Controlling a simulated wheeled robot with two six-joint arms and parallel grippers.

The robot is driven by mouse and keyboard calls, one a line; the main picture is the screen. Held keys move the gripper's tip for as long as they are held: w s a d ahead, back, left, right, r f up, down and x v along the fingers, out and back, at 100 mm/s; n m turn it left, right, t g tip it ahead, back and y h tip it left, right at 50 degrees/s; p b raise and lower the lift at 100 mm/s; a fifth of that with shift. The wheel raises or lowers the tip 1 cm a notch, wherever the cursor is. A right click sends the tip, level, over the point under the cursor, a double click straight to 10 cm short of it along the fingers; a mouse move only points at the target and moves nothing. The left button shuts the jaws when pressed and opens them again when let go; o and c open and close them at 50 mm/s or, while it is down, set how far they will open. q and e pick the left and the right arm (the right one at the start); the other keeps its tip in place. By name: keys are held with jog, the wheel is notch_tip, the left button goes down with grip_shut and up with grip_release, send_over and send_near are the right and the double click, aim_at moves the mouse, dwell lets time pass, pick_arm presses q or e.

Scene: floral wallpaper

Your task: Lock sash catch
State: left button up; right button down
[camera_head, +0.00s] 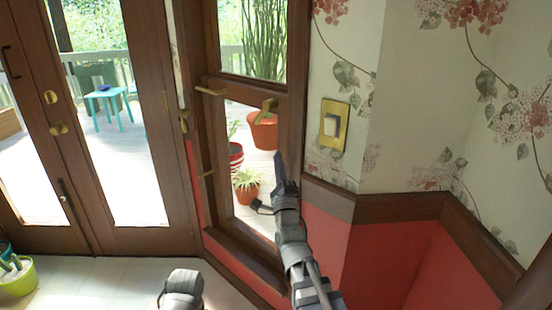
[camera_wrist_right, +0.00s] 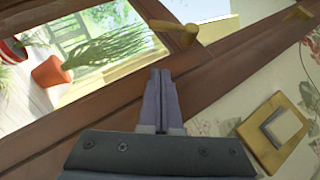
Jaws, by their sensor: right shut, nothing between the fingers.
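A narrow sash window (camera_head: 297,70) with a brown wooden frame stands in the middle of the head view. A brass sash catch (camera_head: 269,106) sits on its horizontal middle rail, toward the right side. In the right wrist view the brass catch (camera_wrist_right: 180,32) lies beyond my fingertips, with a visible gap. My right gripper (camera_head: 280,158) is below the catch in the head view. Its fingers are together and empty, and they also show in the wrist view (camera_wrist_right: 161,75).
A brass handle (camera_head: 210,91) sticks out at the window's left. A brass wall switch plate (camera_head: 334,125) is to the right, on floral wallpaper. A wooden ledge (camera_head: 330,199) runs below it. Brown glazed doors (camera_head: 150,60) stand at left. A green pot (camera_head: 18,279) is on the floor.

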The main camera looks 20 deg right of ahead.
aim_at(264, 112)
jog(key=a+p+x, duration=0.1)
jog(key=p+x, duration=0.4)
jog(key=x, duration=0.6)
jog(key=shift+a+r+p, duration=0.4)
jog(key=shift+a+r, duration=0.05)
jog(key=shift+a, duration=0.35)
jog(key=shift+w, duration=0.15)
